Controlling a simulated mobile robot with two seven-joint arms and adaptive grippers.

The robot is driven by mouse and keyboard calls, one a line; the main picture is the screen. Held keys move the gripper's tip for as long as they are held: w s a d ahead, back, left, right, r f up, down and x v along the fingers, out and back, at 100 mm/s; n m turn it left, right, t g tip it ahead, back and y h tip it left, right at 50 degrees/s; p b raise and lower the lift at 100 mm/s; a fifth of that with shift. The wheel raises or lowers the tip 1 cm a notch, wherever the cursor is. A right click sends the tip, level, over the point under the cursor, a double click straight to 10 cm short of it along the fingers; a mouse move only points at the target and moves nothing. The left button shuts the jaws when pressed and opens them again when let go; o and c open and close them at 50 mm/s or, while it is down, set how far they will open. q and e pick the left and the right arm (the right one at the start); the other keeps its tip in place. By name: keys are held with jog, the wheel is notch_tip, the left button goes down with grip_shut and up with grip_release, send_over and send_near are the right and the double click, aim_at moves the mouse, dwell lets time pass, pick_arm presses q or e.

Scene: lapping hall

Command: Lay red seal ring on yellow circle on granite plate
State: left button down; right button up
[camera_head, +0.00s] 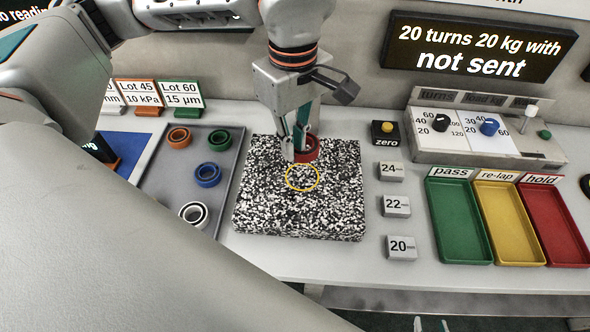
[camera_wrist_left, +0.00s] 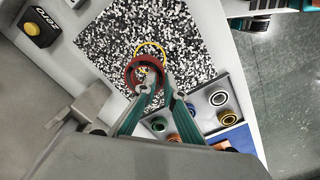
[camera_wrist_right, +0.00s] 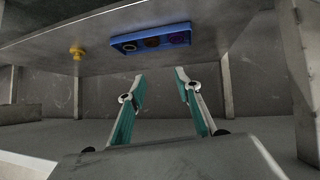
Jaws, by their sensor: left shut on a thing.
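My left gripper (camera_head: 301,150) is shut on the red seal ring (camera_head: 312,151), gripping it by its wall. The ring is over the speckled black-and-white granite plate (camera_head: 260,205), just behind the yellow circle (camera_head: 303,190) in the head view. In the left wrist view the red ring (camera_wrist_left: 131,76) overlaps the near part of the yellow circle (camera_wrist_left: 150,43); a small gap under the ring cannot be ruled out.
Left of the plate, a grey tray (camera_head: 232,160) holds orange, green, blue and white rings. Right are the blocks marked 24, 22 and 20 and the green, yellow and red trays. A zero button (camera_head: 385,128) and control box (camera_head: 480,135) stand behind. A blue tray (camera_wrist_right: 150,40) shows above my right gripper.

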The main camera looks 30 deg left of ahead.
aim_at(294, 182)
pick_arm(q)
notch_tip(294, 182, down, 8)
jog(key=shift+f+b, duration=0.1)
jog(key=shift+b, duration=0.2)
jog(key=shift+f, duration=0.15)
jog(key=c, duration=2.1)
grip_release()
jog(key=shift+c, duration=0.2)
notch_tip(294, 182, up, 12)
jog(key=shift+r+p, duration=0.15)
jog(key=shift+p, duration=0.4)
